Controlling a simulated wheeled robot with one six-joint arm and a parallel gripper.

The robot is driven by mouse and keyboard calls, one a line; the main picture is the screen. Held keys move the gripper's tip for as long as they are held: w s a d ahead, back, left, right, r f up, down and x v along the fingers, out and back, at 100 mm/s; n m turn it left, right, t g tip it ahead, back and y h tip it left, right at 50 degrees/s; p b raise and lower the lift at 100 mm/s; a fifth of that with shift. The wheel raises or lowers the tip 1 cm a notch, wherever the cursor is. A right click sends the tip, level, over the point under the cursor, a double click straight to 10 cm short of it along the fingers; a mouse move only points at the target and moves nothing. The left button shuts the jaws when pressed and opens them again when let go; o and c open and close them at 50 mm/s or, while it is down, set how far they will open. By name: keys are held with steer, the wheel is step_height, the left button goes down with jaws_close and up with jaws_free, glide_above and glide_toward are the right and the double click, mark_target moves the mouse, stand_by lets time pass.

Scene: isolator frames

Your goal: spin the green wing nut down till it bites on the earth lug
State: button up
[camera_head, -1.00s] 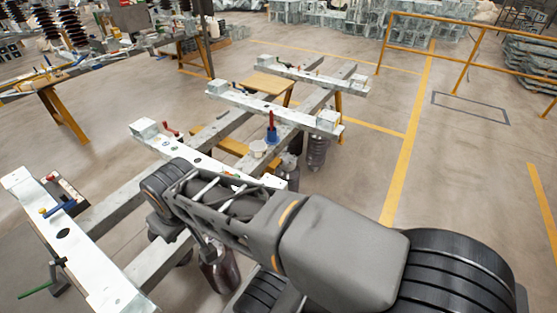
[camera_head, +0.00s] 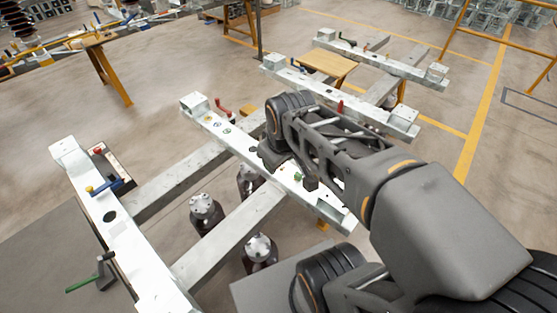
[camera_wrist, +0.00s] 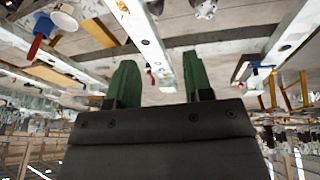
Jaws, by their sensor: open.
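A small green piece (camera_head: 297,177) shows on the middle white crossbeam (camera_head: 245,150), close beside my arm. It is too small for me to tell whether it is the wing nut. I cannot make out an earth lug. My gripper (camera_wrist: 157,75) shows in the wrist view with two green fingers apart and nothing between them. A white beam passes beyond the fingers, at a distance. In the head view the fingers are hidden behind my arm, which reaches over the middle crossbeam.
A near crossbeam (camera_head: 95,205) carries a blue-handled tool (camera_head: 105,187). A green-handled hammer-like tool (camera_head: 88,280) is beside it. Dark ribbed insulators (camera_head: 206,212) stand below the rails. A red-handled item (camera_wrist: 40,32) and white cup (camera_wrist: 65,16) show in the wrist view.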

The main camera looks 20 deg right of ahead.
steer(key=w+d+f+n+g+b, duration=0.2)
steer(key=w+d+f+n+b, duration=0.4)
steer(key=w+n, duration=0.5)
steer(key=w+d+f+n+g+b, duration=0.2)
steer(key=w+d+f+n+b, duration=0.4)
steer(key=n, duration=0.9)
steer(key=f+b, duration=0.1)
steer(key=f, duration=0.4)
steer(key=w+a+f+b, duration=0.1)
steer(key=f, duration=0.4)
steer(key=a+f+b, duration=0.1)
steer(key=f, duration=0.4)
steer(key=shift+w+a+f, duration=0.1)
steer(key=shift+w+a, duration=0.05)
steer(key=shift+w, duration=0.2)
jaws_close()
